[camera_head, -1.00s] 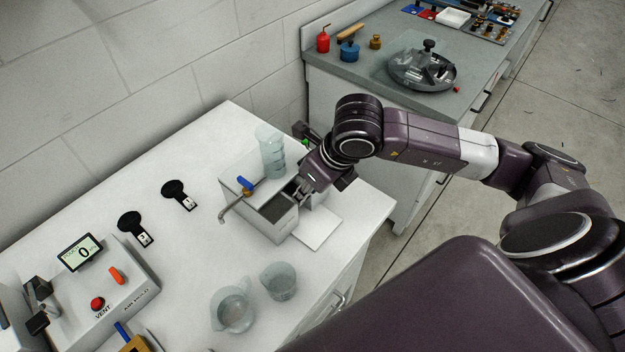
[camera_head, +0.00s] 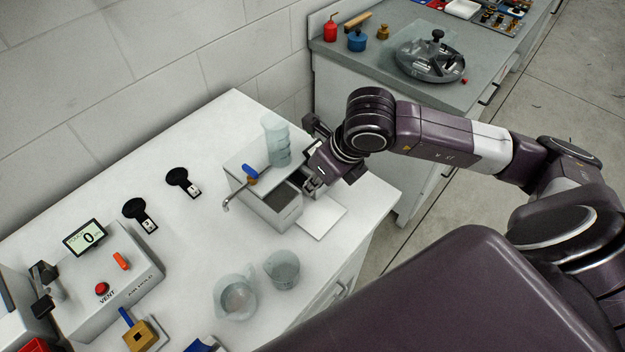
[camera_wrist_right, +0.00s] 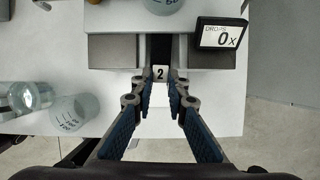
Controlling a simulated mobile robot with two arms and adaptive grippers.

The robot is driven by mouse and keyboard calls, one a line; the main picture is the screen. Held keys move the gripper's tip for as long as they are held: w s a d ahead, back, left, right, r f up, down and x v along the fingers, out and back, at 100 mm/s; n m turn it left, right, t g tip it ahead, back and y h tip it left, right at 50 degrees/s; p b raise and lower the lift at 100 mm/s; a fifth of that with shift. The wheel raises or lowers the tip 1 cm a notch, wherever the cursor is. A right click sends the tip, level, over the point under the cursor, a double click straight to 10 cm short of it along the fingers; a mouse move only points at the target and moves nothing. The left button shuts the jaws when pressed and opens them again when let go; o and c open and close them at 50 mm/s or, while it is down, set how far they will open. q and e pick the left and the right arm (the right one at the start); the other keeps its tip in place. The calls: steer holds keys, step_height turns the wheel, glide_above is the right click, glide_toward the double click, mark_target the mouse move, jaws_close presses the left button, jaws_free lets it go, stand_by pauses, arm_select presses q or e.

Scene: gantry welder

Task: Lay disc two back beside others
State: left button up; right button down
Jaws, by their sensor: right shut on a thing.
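My right gripper (camera_head: 312,184) is at the grey box (camera_head: 262,212) on the white bench. In the right wrist view, its blue-padded fingers (camera_wrist_right: 160,88) are shut on the white tab of disc two (camera_wrist_right: 159,72), marked 2. The dark part of the disc lies in the gap between the grey halves of the box; how deep it sits is hidden. Two other black discs with white tabs, a nearer disc (camera_head: 137,210) and a farther disc (camera_head: 180,178), lie flat on the bench to the left of the box. My left gripper is not in view.
A clear beaker (camera_head: 276,140) stands on the box behind a blue-handled tap (camera_head: 250,176). Two glass vessels (camera_head: 236,297) (camera_head: 283,270) stand in front. A drops display (camera_wrist_right: 221,33) reads 0. A vent control box (camera_head: 105,285) stands left. Bare bench surrounds the two discs.

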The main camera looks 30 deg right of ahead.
steer(key=s+d+p, duration=0.2)
steer(key=s+p, duration=0.2)
steer(key=s, duration=0.4)
steer(key=shift+s+d, duration=0.15)
steer(key=shift+d, duration=0.25)
stand_by(1.5)
steer(key=shift+r, duration=0.1)
step_height(320, 180, up, 6)
steer(key=p, duration=0.5)
steer(key=shift+r, duration=0.25)
stand_by(0.4)
